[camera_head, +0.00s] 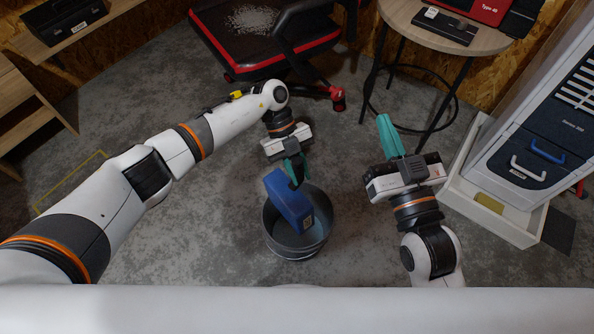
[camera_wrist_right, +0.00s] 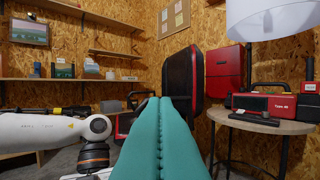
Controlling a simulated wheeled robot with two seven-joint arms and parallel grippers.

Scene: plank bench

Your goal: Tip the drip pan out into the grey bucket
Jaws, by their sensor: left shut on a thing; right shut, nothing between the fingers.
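The blue drip pan (camera_head: 287,201) is in my left gripper (camera_head: 295,176), whose teal fingers are shut on its upper end. The pan is steeply tilted, its lower part at the mouth of the grey bucket (camera_head: 297,243). The bucket stands upright on the concrete floor. Whether the pan touches the bucket, and whether anything is left inside the pan, I cannot tell. My right gripper (camera_head: 384,121) is shut and empty, to the right of the bucket and pointing away from it. Its teal fingers fill the lower middle of the right wrist view (camera_wrist_right: 160,105).
A white-and-dark cabinet (camera_head: 540,130) stands in a white tray (camera_head: 487,221) at the right, with a yellow block in it. A round table (camera_head: 411,15) and a red-and-black chair (camera_head: 255,50) stand behind. The floor around the bucket is clear.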

